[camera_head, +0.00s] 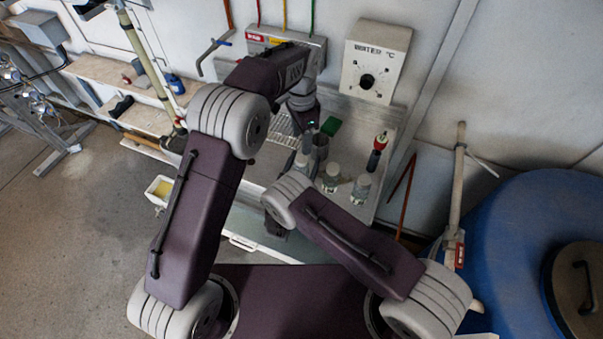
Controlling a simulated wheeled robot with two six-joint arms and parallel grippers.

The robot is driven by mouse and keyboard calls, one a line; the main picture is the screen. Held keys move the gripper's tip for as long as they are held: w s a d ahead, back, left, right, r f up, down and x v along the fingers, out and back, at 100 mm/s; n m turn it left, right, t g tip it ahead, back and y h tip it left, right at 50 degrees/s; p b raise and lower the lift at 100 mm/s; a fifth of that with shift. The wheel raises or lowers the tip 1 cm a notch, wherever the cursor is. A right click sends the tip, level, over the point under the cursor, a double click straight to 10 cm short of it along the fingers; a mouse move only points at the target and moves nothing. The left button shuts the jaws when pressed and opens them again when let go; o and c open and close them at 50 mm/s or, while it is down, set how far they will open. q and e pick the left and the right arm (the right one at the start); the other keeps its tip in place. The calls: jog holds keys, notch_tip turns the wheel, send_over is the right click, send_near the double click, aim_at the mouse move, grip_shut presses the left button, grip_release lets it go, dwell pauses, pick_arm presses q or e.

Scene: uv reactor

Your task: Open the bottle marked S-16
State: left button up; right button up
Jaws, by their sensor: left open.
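Several small clear bottles with pale caps stand on the bench at the middle of the view. One bottle (332,171) is nearer the middle, and another bottle (361,187) stands to its right. Their markings are too small to read, so I cannot tell which is S-16. My left gripper (310,146) points down just left of these bottles, with its jaws open. I cannot tell whether it touches a bottle there. My right arm crosses in front of the bench, and its gripper is hidden behind the arm.
A red and black tool (377,152) stands right of the bottles. A green block (331,126) lies behind them. A white heater box (374,62) is on the back wall. A large blue drum (510,235) is at the right. Open floor (70,240) is at the left.

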aim_at(301, 159)
jog(key=shift+s, duration=0.1)
grip_shut()
pick_arm(q)
jog(key=m, duration=1.5)
jog(key=shift+s, duration=0.1)
jog(key=m, duration=0.3)
notch_tip(301, 159, down, 8)
jog(key=shift+r, duration=0.1)
